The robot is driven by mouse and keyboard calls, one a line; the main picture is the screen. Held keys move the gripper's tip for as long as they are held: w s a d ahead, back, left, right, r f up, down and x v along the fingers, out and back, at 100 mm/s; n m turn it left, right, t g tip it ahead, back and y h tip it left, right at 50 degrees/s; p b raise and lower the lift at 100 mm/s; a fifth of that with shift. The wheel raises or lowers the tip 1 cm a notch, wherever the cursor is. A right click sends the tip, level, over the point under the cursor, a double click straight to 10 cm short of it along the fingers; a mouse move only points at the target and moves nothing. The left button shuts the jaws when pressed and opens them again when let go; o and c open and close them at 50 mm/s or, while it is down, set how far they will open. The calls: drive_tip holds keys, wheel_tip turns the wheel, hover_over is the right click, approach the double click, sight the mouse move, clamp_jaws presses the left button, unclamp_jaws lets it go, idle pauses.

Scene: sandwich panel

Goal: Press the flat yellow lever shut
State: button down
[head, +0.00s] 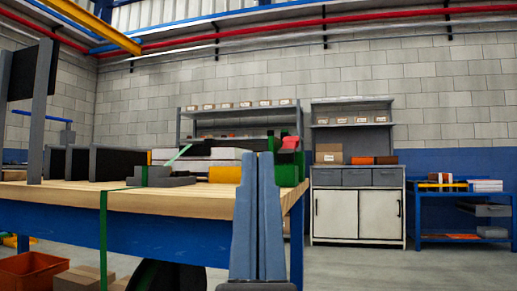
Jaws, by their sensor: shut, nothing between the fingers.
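My gripper (264,156) stands upright in the front of the head view, its two blue-grey fingers together with nothing between them. My fingers appear nearer to me than the bench edge; touching cannot be seen.
A grey stepped block (163,178) with a green strap (103,238) sits left of the yellow piece. Green and red parts (290,143) are behind my gripper. Dark upright plates (107,163) stand on the left. An orange bin (32,272) is below.

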wheel_tip(320, 180, up, 65)
drive_tip(key=p, duration=6.3)
drive_tip(key=shift+r, duration=0.15)
